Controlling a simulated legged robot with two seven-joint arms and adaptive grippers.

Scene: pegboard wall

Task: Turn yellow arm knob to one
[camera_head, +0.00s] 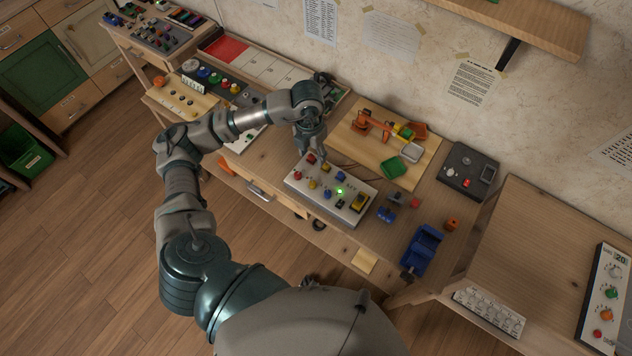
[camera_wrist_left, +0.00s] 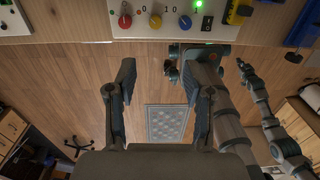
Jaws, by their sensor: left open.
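The white control panel (camera_head: 300,187) lies on the wooden bench and carries several coloured knobs and switches. I cannot tell the yellow knob's setting. A green light (camera_head: 340,192) is lit on the panel. My left gripper (camera_head: 311,152) is over the panel's back-left part; its fingers (camera_wrist_left: 157,80) are apart and empty. My right arm shows at the right of the wrist view; its gripper state is unclear.
An orange toy arm (camera_head: 375,124) stands on a wooden board behind the panel, near green and grey trays. A blue vise (camera_head: 422,250) is at the bench's right. A dark box (camera_head: 466,170) sits farther back. Another panel (camera_head: 606,290) lies on the right-hand table.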

